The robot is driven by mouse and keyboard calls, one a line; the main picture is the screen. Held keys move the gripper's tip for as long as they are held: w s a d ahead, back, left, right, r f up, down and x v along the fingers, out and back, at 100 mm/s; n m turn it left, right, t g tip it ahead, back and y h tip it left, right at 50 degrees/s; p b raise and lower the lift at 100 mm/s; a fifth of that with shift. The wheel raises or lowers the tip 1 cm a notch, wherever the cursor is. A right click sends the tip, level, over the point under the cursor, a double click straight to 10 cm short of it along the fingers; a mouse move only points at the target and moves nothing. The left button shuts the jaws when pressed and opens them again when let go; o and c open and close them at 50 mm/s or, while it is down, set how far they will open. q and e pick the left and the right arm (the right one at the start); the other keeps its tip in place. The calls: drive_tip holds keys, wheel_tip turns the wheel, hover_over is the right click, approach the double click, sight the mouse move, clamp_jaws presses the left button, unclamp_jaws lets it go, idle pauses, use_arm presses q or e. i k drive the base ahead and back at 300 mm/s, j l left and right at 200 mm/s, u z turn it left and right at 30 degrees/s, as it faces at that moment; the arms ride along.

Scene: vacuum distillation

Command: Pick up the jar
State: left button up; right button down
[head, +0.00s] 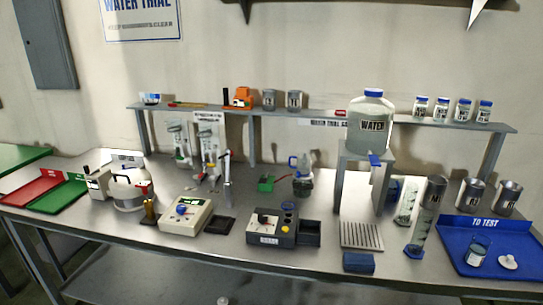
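Neither of my grippers is in view. A small clear glass jar (477,250) with a white label stands upright on the blue tray (510,232) marked TO TEST, at the right end of the bench. Its top looks open. A small white knobbed piece, perhaps its lid (508,262), lies on the tray to the right of the jar. Several small jars with blue caps (441,107) stand on the raised shelf at the back right. Which jar the task means cannot be told from this view.
The steel bench (130,228) is crowded. A large water container (371,122) stands on a grey stand mid-right. A tall cylinder (418,238) and a metal can (470,194) stand near the tray. Two instruments (187,214) and a blue block (358,262) sit along the front.

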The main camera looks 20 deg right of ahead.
sight(480, 245)
drive_tip(key=k+z, duration=0.1)
drive_tip(key=z, duration=1.9)
